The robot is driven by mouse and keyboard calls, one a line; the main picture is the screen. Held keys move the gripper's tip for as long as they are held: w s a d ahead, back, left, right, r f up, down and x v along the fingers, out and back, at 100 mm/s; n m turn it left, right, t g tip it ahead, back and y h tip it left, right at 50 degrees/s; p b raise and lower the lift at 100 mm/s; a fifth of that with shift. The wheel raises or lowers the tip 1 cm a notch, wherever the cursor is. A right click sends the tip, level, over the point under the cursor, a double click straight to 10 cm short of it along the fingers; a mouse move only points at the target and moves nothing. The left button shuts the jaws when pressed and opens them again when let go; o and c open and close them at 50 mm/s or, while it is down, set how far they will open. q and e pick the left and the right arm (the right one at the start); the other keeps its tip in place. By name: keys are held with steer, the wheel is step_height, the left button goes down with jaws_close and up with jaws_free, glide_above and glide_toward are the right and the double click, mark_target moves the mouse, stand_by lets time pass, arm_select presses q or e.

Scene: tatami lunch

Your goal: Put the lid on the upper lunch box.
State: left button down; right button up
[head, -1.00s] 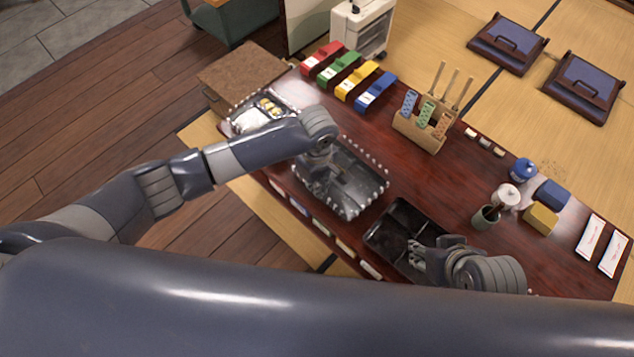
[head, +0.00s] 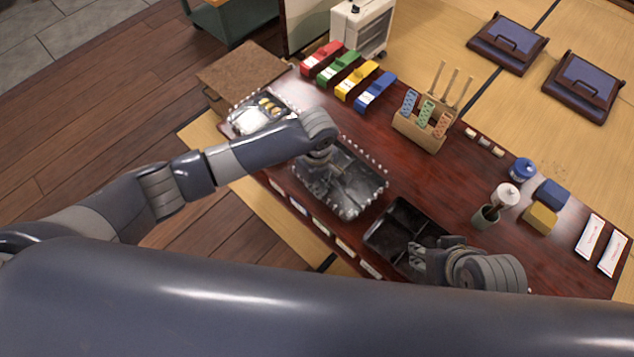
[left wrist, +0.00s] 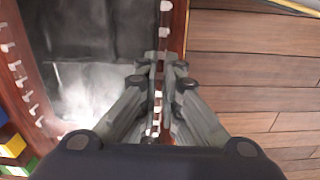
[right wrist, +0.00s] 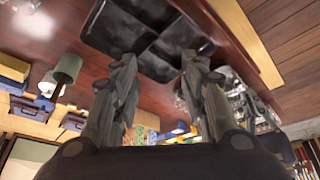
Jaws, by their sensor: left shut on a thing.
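A clear lid (head: 362,194) with a pale dotted rim lies over the middle of the table, over or close above a dark surface. My left gripper (head: 318,182) is shut on its near edge, which the left wrist view shows between the fingertips (left wrist: 160,72). The upper lunch box (head: 245,122), with white and yellow food, is at the table's upper left, partly behind my left arm; it also has a dotted outline. A black, empty, divided lunch box (head: 385,238) is at the lower right. My right gripper (right wrist: 155,65) is open beside it, with nothing between its fingers.
Red, green, yellow and blue holders (head: 349,75) line the back edge. A wooden stand with patterned pieces (head: 424,125), a dark green cup (head: 485,217) and blue and yellow blocks (head: 541,217) are to the right. A brown box (head: 242,72) stands at the upper left.

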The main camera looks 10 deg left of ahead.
arm_select(q)
steer(key=shift+f, duration=0.15)
arm_select(e)
steer(key=shift+s, duration=0.2)
arm_select(q)
steer(key=shift+f, duration=0.2)
arm_select(e)
steer(key=shift+s+d+f+g, duration=0.15)
steer(key=shift+s+f+g, duration=0.15)
steer(key=shift+s, duration=0.3)
steer(key=shift+w+r, duration=0.15)
steer(key=shift+r, duration=0.05)
arm_select(q)
steer(key=shift+f+p, duration=0.3)
steer(key=shift+p, duration=0.15)
arm_select(e)
steer(key=shift+s+d+r, duration=0.1)
steer(key=shift+s+d, duration=0.1)
steer(key=shift+s, duration=0.35)
arm_select(q)
steer(key=shift+f+p, duration=0.2)
steer(key=shift+p, duration=0.25)
arm_select(e)
steer(key=shift+r, duration=0.45)
arm_select(q)
steer(key=c, duration=1.7)
jaws_free()
steer(key=shift+o, duration=0.6)
steer(key=o, duration=0.4)
